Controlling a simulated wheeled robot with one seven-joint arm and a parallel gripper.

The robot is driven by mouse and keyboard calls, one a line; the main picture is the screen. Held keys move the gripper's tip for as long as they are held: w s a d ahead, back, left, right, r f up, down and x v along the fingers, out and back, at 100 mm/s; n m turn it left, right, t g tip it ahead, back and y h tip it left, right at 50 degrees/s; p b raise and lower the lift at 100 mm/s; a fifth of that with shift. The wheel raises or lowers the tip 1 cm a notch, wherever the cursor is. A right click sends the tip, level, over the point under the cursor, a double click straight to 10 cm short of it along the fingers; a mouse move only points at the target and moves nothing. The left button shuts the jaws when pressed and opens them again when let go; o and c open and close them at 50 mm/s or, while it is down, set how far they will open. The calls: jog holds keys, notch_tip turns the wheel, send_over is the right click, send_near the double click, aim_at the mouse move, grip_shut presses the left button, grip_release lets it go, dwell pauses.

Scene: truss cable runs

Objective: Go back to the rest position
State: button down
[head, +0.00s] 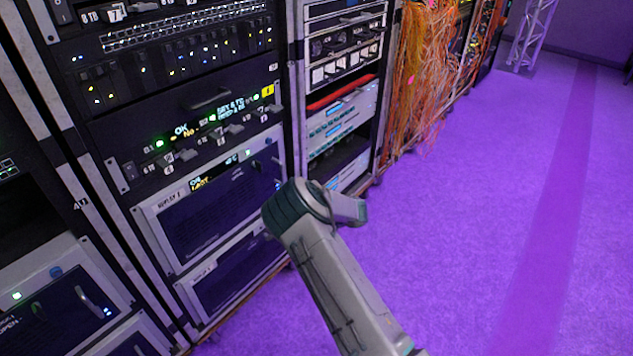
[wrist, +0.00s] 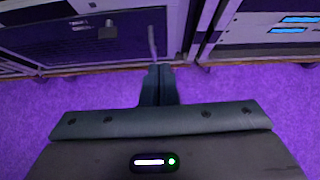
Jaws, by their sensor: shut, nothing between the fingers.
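My gripper (wrist: 158,72) shows in the wrist view with its two dark fingers closed together and nothing between them. It points toward the foot of the equipment racks, with purple floor beneath it. In the head view my grey arm reaches up from the bottom edge in front of the racks. The gripper's fingers are hidden behind the arm there.
A rack with lit panels (head: 205,195) stands close on the left. A second rack (head: 340,120) stands beside it. Orange cables (head: 425,70) hang farther back, and a metal truss (head: 530,35) stands beyond. The purple floor (head: 480,220) on the right is clear.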

jog(key=w+d+r+m+t+h+p, duration=0.1)
jog(key=d+r+m+t+h+p, duration=0.15)
jog(key=d+r+m, duration=0.5)
jog(key=w+d+r+m+t+h+p, duration=0.1)
jog(key=d+r+m+p, duration=0.2)
jog(key=r, duration=0.7)
jog(key=w+d+r+m+t+h+p, duration=0.1)
jog(key=d+r+m+t+h+p, duration=0.15)
jog(key=r+m, duration=0.55)
jog(key=s+d+r+m+g+h+p, duration=0.1)
jog(key=s+d+r+m+p, duration=0.25)
jog(key=s+r+m, duration=0.35)
jog(key=s+d+r+m+g+h+p, duration=0.25)
jog(key=d+r+m, duration=0.2)
jog(key=r, duration=0.45)
jog(key=s+r+m+g+p, duration=0.1)
jog(key=s+r+m+p, duration=0.2)
jog(key=s, duration=0.8)
jog(key=s+a+r+m+g+y+p, duration=0.1)
jog(key=s+r+m+g+p, duration=0.1)
jog(key=s+r+m+p, duration=0.2)
jog(key=s+r+m+g+y+p, duration=0.1)
jog(key=s+r+m, duration=0.8)
jog(key=s, duration=0.9)
jog(key=shift+a+m+g+p, duration=0.35)
jog(key=shift+m+g+p, duration=0.25)
jog(key=shift+p, duration=0.55)
jog(key=shift+w, duration=0.1)
